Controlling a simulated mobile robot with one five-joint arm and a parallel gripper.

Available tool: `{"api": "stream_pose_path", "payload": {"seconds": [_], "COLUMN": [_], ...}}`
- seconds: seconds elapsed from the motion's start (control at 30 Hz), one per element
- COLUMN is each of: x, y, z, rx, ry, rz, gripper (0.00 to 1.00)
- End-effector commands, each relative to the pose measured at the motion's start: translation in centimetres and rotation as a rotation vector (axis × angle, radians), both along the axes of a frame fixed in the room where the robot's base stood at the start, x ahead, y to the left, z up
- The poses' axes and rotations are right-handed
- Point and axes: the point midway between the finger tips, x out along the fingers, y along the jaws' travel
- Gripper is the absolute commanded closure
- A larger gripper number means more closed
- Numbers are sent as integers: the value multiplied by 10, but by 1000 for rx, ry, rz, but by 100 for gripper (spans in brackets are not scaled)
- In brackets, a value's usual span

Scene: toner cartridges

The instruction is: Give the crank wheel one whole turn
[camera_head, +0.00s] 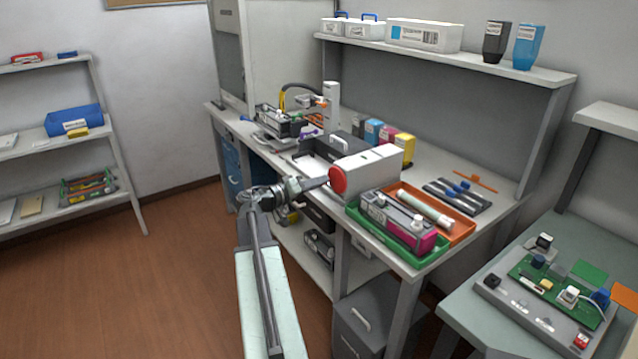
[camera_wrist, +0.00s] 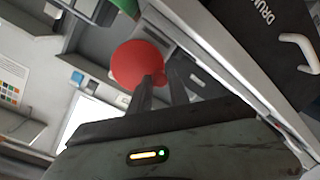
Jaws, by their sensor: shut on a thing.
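The crank wheel (camera_head: 338,180) is a red disc on the left end of a white box-shaped unit (camera_head: 372,168) on the workbench. In the wrist view the wheel (camera_wrist: 134,62) is a flat red disc just beyond my fingers. My gripper (camera_head: 324,183) reaches it from the left. In the wrist view my gripper (camera_wrist: 162,82) is shut on a small red part at the wheel's lower right edge, seemingly its handle. The fingers hide most of that part. The wheel's exact angle cannot be read.
A green tray (camera_head: 398,238) with a cartridge and an orange tray (camera_head: 458,228) stand right of the unit. Coloured toner boxes (camera_head: 388,137) stand behind it. The bench's front edge and lower shelf lie close to my arm. Floor (camera_head: 130,280) at left is clear.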

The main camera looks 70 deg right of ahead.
Motion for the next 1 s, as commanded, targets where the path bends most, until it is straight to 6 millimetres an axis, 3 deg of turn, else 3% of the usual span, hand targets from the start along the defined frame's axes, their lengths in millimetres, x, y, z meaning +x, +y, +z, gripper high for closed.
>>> {"api": "stream_pose_path", "payload": {"seconds": [1.0], "x": [-2], "y": [2], "z": [2], "rx": [-30], "ry": [-44], "rz": [-8], "gripper": [100]}}
